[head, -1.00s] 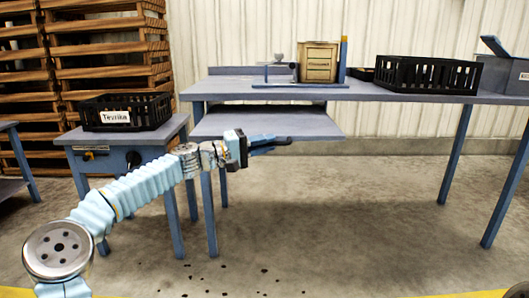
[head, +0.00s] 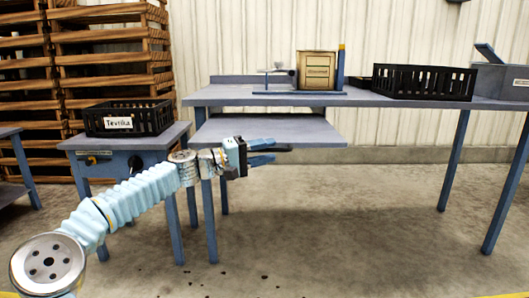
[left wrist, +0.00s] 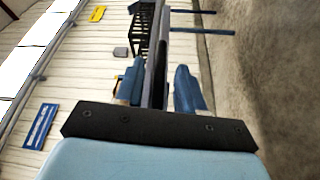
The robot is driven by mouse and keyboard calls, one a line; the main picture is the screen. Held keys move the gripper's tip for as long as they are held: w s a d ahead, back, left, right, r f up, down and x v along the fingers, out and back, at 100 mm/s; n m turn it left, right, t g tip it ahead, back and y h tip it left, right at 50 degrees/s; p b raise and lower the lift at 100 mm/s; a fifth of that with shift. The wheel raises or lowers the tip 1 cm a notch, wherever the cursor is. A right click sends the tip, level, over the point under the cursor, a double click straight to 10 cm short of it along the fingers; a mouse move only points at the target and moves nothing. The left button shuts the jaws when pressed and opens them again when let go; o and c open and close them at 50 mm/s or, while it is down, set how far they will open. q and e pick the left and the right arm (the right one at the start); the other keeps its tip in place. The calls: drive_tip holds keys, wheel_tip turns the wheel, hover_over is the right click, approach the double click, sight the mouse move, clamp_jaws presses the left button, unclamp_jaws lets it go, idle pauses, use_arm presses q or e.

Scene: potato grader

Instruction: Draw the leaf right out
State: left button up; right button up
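The leaf (head: 268,131) is a flat grey board under the left part of the long table (head: 400,100). It stands out forward of the tabletop, with a dark gap above its back part. My left gripper (head: 284,154) is at the leaf's front edge, left of its middle, in the head view. My right gripper is not in view.
A small blue-grey table with a labelled black crate (head: 128,118) stands at the left. A wooden box (head: 317,70) and a larger black crate (head: 424,81) stand on the long table. Wooden pallets (head: 105,60) are stacked behind.

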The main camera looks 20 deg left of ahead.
use_arm(q)
drive_tip(key=shift+a, duration=0.1)
drive_tip(key=r+b+v, duration=0.1)
drive_tip(key=v, duration=1.2)
drive_tip(key=shift+s+a+f, duration=0.2)
drive_tip(key=shift+s+f, duration=0.05)
drive_tip(key=shift+f, duration=0.25)
drive_tip(key=shift+f, duration=0.1)
